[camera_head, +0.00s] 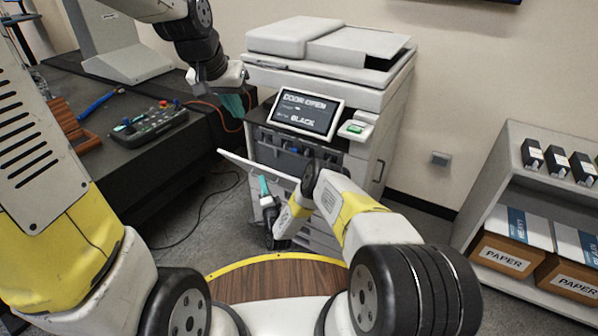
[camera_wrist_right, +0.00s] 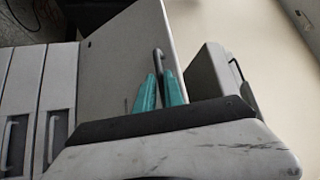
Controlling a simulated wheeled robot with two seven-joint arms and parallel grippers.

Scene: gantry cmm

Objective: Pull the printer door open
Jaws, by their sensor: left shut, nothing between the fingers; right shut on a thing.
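The grey-white printer (camera_head: 330,75) stands against the wall. Its front door (camera_head: 245,160) is swung down and out, seen nearly edge-on, and the dark inside shows below the screen. The screen (camera_head: 306,113) reads "DOOR OPEN" and "BLACK". My right gripper (camera_head: 264,186) is at the door's outer side; in the right wrist view its teal fingers (camera_wrist_right: 159,92) are shut on the dark door handle (camera_wrist_right: 158,62), with the door panel (camera_wrist_right: 120,55) behind. My left gripper (camera_head: 236,103) is shut and empty, left of the printer and above the door.
A dark table (camera_head: 135,150) at the left holds a control box (camera_head: 147,126) and a blue tool. A shelf (camera_head: 500,185) at the right holds dark cartridges and paper boxes (camera_head: 505,258). Carpet is clear between the printer and the shelf.

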